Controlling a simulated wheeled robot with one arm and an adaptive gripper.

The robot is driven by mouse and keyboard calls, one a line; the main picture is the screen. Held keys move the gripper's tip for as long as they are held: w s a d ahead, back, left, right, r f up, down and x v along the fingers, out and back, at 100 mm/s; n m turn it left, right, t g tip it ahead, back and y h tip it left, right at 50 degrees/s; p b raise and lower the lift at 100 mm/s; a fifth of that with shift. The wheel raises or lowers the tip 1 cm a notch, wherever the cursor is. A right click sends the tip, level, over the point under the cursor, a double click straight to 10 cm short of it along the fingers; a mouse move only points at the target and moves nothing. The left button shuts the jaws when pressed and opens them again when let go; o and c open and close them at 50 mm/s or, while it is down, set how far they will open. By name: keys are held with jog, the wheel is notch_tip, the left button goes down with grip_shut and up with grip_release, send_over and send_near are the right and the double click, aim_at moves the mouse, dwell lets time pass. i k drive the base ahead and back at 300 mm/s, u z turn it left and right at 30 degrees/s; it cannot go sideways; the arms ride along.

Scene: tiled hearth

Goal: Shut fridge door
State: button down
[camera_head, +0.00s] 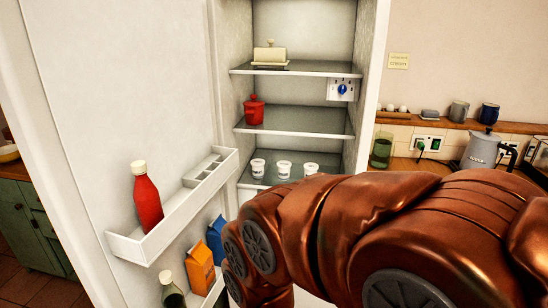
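The fridge door (125,90) stands wide open on the left, its white inner side facing me. Its upper door shelf (190,204) holds a red bottle (148,198) with a pale cap. Lower on the door are an orange carton (200,266), a blue carton (216,238) and a dark bottle (171,288). The open fridge (305,88) stands behind, with a butter dish (270,54), a red pot (254,110) and white cups (284,170) on its shelves. My copper-coloured arm crosses the lower right in front of the fridge. My gripper is out of view.
A wooden counter (405,163) to the right of the fridge carries a kettle (481,150) and a green glass jar (381,150). Mugs stand on a ledge above it. A green cabinet (27,225) stands at the far left, behind the door.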

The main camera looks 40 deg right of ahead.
aim_at(90, 90)
jog(key=u, duration=0.5)
jog(key=k, duration=0.55)
jog(key=u, duration=1.25)
jog(key=i, duration=0.8)
jog(key=u, duration=0.7)
